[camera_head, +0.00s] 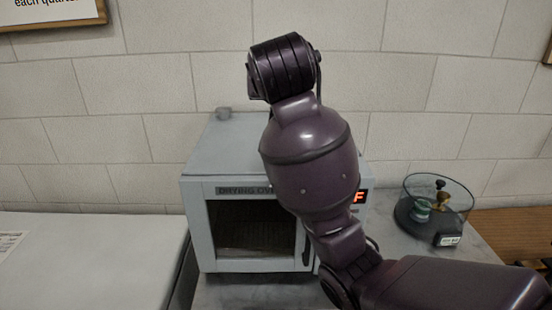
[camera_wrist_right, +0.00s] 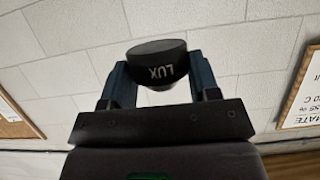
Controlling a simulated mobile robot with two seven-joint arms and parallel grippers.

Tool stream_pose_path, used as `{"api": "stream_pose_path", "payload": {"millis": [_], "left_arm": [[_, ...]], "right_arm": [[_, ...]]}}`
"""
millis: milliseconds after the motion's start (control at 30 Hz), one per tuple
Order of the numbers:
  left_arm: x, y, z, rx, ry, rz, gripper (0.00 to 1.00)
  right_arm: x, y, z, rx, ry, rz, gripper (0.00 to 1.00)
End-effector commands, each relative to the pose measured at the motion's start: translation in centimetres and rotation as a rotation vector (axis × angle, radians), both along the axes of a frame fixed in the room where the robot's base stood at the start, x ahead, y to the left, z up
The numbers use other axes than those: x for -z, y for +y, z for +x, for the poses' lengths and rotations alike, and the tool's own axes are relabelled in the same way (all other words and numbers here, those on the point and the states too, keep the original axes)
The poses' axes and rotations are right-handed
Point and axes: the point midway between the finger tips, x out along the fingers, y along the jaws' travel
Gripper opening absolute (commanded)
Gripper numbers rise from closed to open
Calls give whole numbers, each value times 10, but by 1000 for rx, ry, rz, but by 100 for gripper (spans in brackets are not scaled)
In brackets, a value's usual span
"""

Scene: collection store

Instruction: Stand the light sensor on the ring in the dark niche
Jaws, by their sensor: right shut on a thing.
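The light sensor (camera_wrist_right: 157,62), a black disc with LUX printed on it, shows in the right wrist view. The lettering is upside down there, and a pale part shows under the disc. My right gripper (camera_wrist_right: 162,86) is shut on the sensor, with one blue-grey finger on each side. In the head view my right arm reaches up from the lower right in front of the drying oven; its gripper and the sensor cannot be made out there. My left gripper is not in view. I cannot make out the niche or the ring in either view.
A grey drying oven (camera_head: 196,235) with a dark window and lit red display stands on a grey bench (camera_head: 240,292). A round clear-walled container (camera_head: 408,212) with small items stands at the right. A pale surface (camera_head: 80,255) lies at the left. A block wall closes the back.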

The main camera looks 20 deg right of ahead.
Motion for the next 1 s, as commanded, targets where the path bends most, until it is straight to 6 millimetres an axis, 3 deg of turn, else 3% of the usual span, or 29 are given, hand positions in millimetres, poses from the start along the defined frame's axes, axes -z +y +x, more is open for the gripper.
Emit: {"api": "stream_pose_path", "payload": {"millis": [400, 767, 1000], "left_arm": [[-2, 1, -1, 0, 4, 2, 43], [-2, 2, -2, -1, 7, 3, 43], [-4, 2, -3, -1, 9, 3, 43]], "right_arm": [[87, -1, 0, 0, 3, -1, 32], [115, 0, 0, 0, 1, 0, 32], [143, 0, 0, 1, 1, -1, 32]]}}
